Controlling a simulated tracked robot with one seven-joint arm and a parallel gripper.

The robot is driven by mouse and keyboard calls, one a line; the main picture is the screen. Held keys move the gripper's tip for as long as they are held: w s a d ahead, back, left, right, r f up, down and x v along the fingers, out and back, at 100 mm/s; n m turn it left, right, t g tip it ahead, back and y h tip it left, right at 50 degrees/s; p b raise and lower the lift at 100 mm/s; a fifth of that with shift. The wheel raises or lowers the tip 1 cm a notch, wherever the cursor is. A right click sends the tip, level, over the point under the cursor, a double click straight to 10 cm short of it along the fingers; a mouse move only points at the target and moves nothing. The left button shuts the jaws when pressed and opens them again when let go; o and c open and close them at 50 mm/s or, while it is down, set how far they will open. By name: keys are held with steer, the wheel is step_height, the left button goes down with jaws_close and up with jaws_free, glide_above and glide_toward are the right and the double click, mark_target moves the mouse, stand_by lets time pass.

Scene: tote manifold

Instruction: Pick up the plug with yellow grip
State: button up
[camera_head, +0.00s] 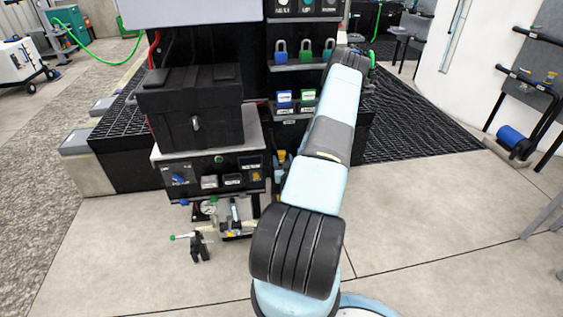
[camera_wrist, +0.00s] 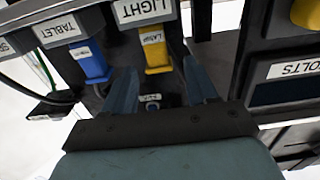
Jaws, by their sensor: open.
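The plug with yellow grip (camera_wrist: 158,58) hangs below a grey block labelled LIGHT (camera_wrist: 142,10) in the wrist view, with a small white tag on it. My gripper (camera_wrist: 160,70) is open, its two dark blue fingers apart on the left and right of the yellow grip in the picture. I cannot tell how far the fingertips are from it in depth, and no grip on it shows. A plug with blue grip (camera_wrist: 92,68) sits to the left under a block labelled TABLET (camera_wrist: 62,28). In the head view my arm hides the gripper.
A dark panel labelled VOLTS (camera_wrist: 296,66) stands close on the right in the wrist view, with a yellow round part (camera_wrist: 306,12) above it. In the head view, a black box (camera_head: 190,105) stands on a grey unit left of my arm.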

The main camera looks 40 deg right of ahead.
mark_target(282, 155)
steer(key=shift+x, duration=3.4)
steer(key=shift+s+d+r, duration=0.1)
steer(key=shift+c, duration=0.4)
jaws_close()
